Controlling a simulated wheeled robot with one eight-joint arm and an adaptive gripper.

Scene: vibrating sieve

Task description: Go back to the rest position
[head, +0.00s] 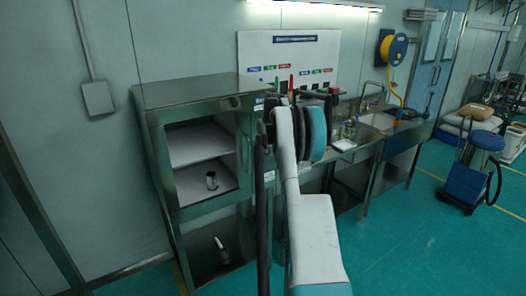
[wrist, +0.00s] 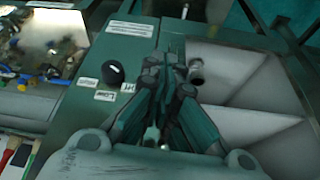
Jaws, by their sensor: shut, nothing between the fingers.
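My gripper (wrist: 172,42) shows in the wrist view with its dark fingers together and nothing between them. It is over or in front of a green metal panel with a round black knob (wrist: 114,73) and small white labels to its left. I cannot tell how far the fingers are from the panel. In the head view my white and teal arm stretches forward in front of the steel cabinet and bench, and the gripper itself is hidden behind the arm.
A steel bench with a sink (head: 380,120) runs right. The green floor (head: 420,245) is clear.

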